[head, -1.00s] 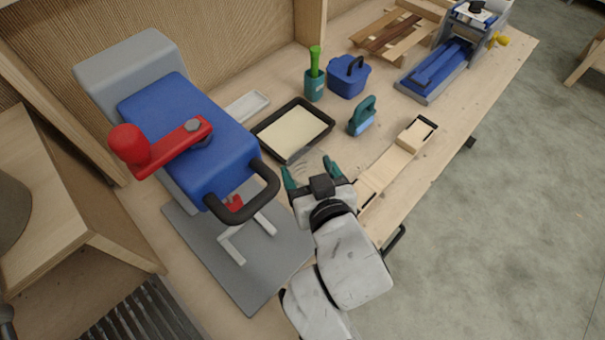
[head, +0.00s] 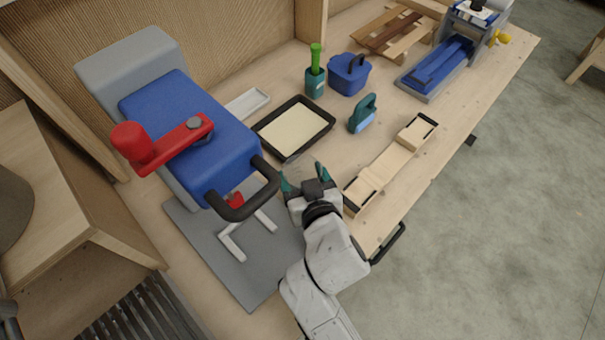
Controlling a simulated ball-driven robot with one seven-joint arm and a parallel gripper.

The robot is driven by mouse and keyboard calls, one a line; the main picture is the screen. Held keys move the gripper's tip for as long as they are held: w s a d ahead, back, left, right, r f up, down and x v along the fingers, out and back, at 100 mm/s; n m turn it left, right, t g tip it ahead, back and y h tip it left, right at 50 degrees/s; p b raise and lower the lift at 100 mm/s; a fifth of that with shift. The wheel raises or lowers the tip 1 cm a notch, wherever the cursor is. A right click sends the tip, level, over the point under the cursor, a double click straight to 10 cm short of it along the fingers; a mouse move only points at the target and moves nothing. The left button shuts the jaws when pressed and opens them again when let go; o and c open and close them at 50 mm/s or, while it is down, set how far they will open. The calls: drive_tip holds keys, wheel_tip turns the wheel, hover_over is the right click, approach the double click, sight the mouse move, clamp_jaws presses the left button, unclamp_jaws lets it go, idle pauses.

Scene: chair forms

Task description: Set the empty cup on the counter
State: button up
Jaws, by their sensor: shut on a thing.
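My gripper (head: 308,177) is low over the wooden counter (head: 395,232), between the blue press and the small wooden box. Its teal fingers are apart, with a faint, clear thing (head: 301,172) between them. This looks like a see-through cup, but its outline and contents are hard to make out. I cannot tell whether it touches the counter.
The blue press (head: 185,130) with a red lever and black handle is close left of my gripper. A black-rimmed tray (head: 262,143), a teal brush-like tool (head: 362,115), a teal holder (head: 315,84), a blue bucket (head: 348,78) and the wooden box (head: 387,167) stand around.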

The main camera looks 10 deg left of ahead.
drive_tip(key=o, duration=0.8)
drive_tip(key=v, duration=1.2)
drive_tip(key=shift+b, duration=0.45)
